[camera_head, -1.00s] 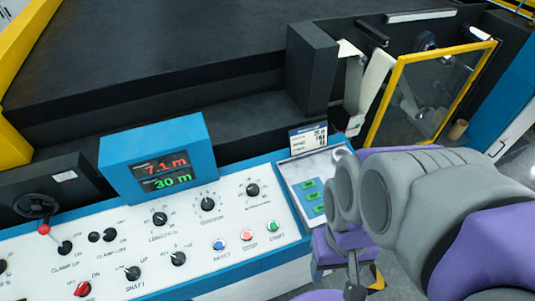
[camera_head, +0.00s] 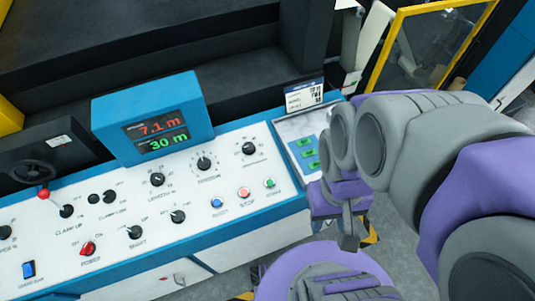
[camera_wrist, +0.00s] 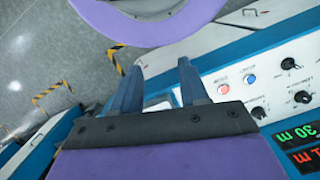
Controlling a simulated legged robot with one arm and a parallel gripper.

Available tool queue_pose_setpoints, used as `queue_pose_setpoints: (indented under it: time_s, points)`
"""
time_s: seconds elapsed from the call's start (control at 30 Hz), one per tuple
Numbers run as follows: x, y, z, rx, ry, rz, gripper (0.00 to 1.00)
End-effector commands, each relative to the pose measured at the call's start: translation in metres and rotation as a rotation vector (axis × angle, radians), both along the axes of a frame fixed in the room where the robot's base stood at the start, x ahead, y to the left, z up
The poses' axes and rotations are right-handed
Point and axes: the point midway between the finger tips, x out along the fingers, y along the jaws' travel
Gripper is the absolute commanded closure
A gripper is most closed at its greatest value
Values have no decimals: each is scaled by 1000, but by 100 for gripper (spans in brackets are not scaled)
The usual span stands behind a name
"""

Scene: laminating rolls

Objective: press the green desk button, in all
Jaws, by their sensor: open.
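The green desk button (camera_head: 269,183) is a small round button on the white sloped control panel (camera_head: 120,255), at the right end of a row with a red button (camera_head: 243,193) and a blue button (camera_head: 216,202). In the wrist view the red button (camera_wrist: 223,89) and blue button (camera_wrist: 251,78) show right of the fingers; the green one is not visible there, seemingly behind the right finger. My gripper (camera_wrist: 160,66) is open and empty, its two dark fingers apart. In the head view it is partly hidden by my arm, right of the panel's edge and apart from the green button.
A blue display box (camera_head: 157,115) reads 7.1 m and 30 m. Several knobs and a red-topped lever (camera_head: 44,194) stand on the panel. Floor with yellow-black markings (camera_wrist: 52,89) is open beside the desk.

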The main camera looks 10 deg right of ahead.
Motion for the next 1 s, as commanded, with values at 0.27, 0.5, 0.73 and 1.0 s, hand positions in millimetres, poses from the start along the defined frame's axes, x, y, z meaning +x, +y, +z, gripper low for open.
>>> queue_pose_setpoints:
  time_s: [0.27, 0.5, 0.73, 1.0]
  points:
    - [0, 0, 0, 0, 0, 0, 83]
    - [0, 0, 0, 0, 0, 0, 100]
    - [0, 0, 0, 0, 0, 0, 100]
    - [0, 0, 0, 0, 0, 0, 100]
